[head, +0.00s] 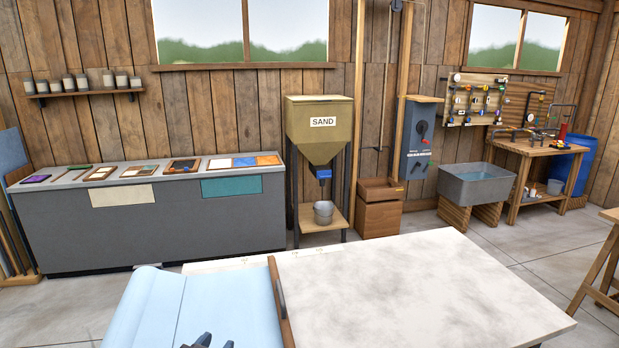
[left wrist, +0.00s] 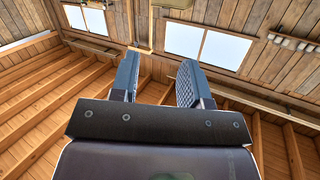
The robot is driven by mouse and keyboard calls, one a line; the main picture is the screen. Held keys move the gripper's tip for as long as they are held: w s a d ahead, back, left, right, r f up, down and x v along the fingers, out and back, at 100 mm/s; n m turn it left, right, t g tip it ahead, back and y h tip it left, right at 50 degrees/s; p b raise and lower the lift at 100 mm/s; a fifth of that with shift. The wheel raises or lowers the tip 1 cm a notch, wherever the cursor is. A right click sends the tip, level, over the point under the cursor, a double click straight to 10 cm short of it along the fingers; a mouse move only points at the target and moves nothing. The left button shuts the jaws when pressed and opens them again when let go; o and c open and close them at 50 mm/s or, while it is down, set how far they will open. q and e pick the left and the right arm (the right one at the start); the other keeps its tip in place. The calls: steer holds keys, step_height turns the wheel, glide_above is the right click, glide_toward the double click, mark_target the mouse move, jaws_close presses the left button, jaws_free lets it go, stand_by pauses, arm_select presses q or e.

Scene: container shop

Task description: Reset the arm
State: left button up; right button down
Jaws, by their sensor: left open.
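My left gripper (head: 208,341) shows only as dark fingertips at the bottom edge of the head view, in front of or over the light blue sheet. In the left wrist view my left gripper (left wrist: 158,82) has its two fingers apart with nothing between them. That camera faces up toward the wooden walls, roof beams and windows. The rest of the left arm is out of the head view. My right gripper is in neither view.
A pale-topped table (head: 420,290) stands in front, with a light blue sheet (head: 150,305) and a wooden strip (head: 281,300) on its left part. Its right part is bare. Beyond are a grey counter (head: 150,225), a sand hopper (head: 318,135), a grey tub (head: 477,185) and a workbench (head: 545,150).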

arm_select(q)
steer(key=s+a+f+n+g+y, duration=0.1)
steer(key=s+a+f+g+y, duration=0.1)
steer(key=s+a+f, duration=0.2)
steer(key=s+a+f+n+g+y, duration=0.1)
steer(key=s+a+f, duration=0.3)
steer(key=s+f, duration=0.7)
steer(key=s+n, duration=0.1)
steer(key=s, duration=0.6)
steer(key=shift+s+a+g+y, duration=0.4)
